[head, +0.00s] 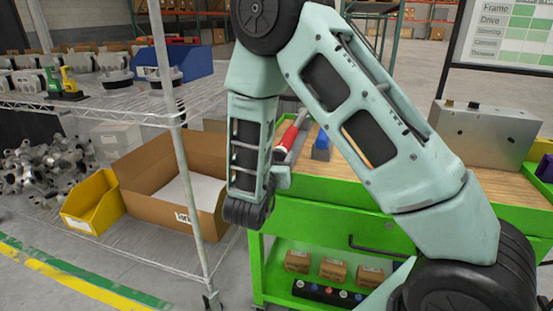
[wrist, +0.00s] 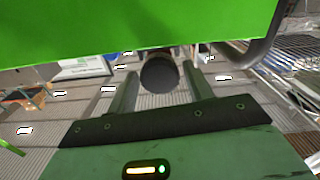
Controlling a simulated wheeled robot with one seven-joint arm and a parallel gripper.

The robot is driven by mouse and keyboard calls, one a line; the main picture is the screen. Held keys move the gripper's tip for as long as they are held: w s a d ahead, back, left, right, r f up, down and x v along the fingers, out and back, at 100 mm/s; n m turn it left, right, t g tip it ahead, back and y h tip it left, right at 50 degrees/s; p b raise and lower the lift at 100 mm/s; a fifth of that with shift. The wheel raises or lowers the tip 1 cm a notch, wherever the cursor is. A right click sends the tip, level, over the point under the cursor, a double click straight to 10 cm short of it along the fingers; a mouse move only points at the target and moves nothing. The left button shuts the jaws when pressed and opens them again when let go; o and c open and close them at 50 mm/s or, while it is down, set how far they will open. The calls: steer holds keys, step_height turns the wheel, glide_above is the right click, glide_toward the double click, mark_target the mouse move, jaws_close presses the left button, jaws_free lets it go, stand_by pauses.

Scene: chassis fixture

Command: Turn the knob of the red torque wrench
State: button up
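The red torque wrench (head: 287,137) lies on the wooden top of the green cart, partly hidden by my arm in the head view. In the wrist view, which appears upside down, a dark round end (wrist: 159,76) faces the camera and looks like the wrench's knob. My gripper (wrist: 162,72) has its two fingers on either side of this round end, with a gap visible at each side. The fingers are apart and I cannot see contact. In the head view the fingertips are hidden behind my arm.
The green cart (head: 330,215) fills the space in front, with a drawer handle and small boxes below. A blue object (head: 321,147) lies right of the wrench. A metal box (head: 487,134) stands at the right. A wire shelf with a cardboard box (head: 160,205) stands at the left.

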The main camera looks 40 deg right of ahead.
steer(key=c, duration=0.6)
steer(key=shift+f+b, duration=0.1)
steer(key=shift+b, duration=0.25)
steer(key=m+b, duration=0.4)
steer(key=m, duration=0.1)
steer(key=shift+f, duration=0.15)
steer(key=m+b, duration=0.3)
steer(key=shift+b, duration=0.35)
steer(key=shift+s+m+b, duration=0.1)
steer(key=shift+m+b, duration=0.45)
steer(key=shift+m, duration=0.25)
steer(key=o, duration=0.9)
steer(key=shift+r, duration=0.2)
